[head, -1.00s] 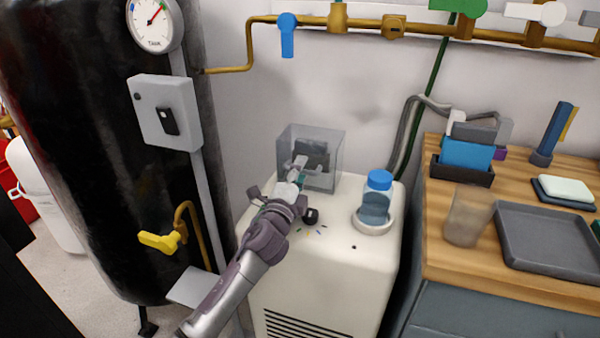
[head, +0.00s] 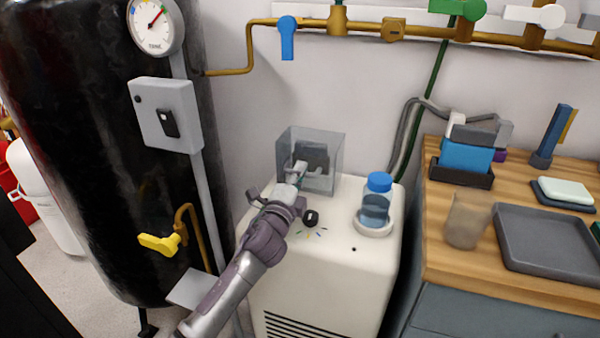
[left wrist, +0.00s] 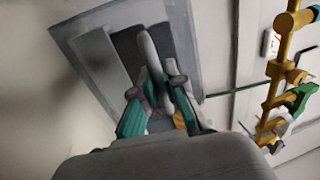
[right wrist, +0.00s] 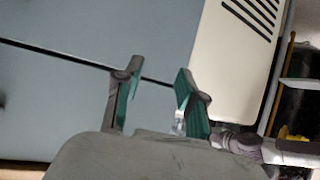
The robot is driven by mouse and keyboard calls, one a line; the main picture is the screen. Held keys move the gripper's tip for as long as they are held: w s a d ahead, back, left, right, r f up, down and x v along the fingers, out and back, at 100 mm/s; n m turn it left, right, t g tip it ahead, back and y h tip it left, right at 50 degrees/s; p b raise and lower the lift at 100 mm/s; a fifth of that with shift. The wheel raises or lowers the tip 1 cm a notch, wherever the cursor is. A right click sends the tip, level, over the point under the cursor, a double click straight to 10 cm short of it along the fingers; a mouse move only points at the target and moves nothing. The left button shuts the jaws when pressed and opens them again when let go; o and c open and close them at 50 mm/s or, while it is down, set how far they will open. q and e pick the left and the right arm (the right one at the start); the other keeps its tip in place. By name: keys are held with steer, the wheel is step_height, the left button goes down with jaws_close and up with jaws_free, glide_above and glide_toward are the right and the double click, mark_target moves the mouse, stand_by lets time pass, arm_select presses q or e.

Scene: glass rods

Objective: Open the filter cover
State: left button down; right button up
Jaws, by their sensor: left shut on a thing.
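The filter cover (head: 326,150) is a see-through grey box on top of the white machine (head: 350,275), against the wall; a dark part shows inside it. My left gripper (head: 296,174) is at the cover's front left side. In the left wrist view, its teal-padded fingers (left wrist: 160,88) are shut on a pale grey bar-like handle in front of the grey cover (left wrist: 85,50). I cannot tell whether the cover has shifted. My right gripper (right wrist: 155,88) is open and empty in the right wrist view, in front of blue-grey cabinet fronts; it is outside the head view.
A blue-capped bottle (head: 376,200) and a black knob (head: 311,217) are on the machine's top, right of my left gripper. A black tank (head: 95,130) with a yellow valve (head: 160,242) stands at left. A wooden counter (head: 440,265) with a tray (head: 550,240) is at right.

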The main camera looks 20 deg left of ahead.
mark_target(279, 172)
arm_select(q)
steer(key=shift+s+a+r+m+h+p, duration=0.1)
steer(key=shift+s+a+m+h+p, duration=0.1)
steer(key=shift+a+m+h+p, duration=0.25)
steer(key=shift+s+a+m+h+p, duration=0.15)
steer(key=shift+a+m+h+p, duration=0.1)
steer(key=shift+a+h+p, duration=0.3)
steer(key=a+m+h, duration=0.1)
steer(key=a+m+g+h+p, duration=0.1)
steer(key=h, duration=0.1)
steer(key=shift+s+a+h, duration=0.25)
steer(key=shift+s+h, duration=0.05)
steer(key=shift+s, duration=0.05)
steer(key=shift+s+a+m+g+h, duration=0.1)
steer(key=shift+a+m+g+h, duration=0.4)
steer(key=shift+h, duration=0.4)
steer(key=shift+a, duration=0.1)
arm_select(e)
steer(key=s+d+f+g+h, duration=0.1)
steer(key=s+d+f+g, duration=0.1)
steer(key=s+g, duration=0.2)
steer(key=s+d+f+g+h, duration=0.1)
steer(key=s+d+f+g, duration=0.1)
steer(key=s, duration=0.6)
steer(key=shift+s+f+g, duration=0.15)
steer(key=shift+f+g, duration=0.5)
steer(key=shift+g, duration=0.25)
steer(key=shift+d, duration=0.1)
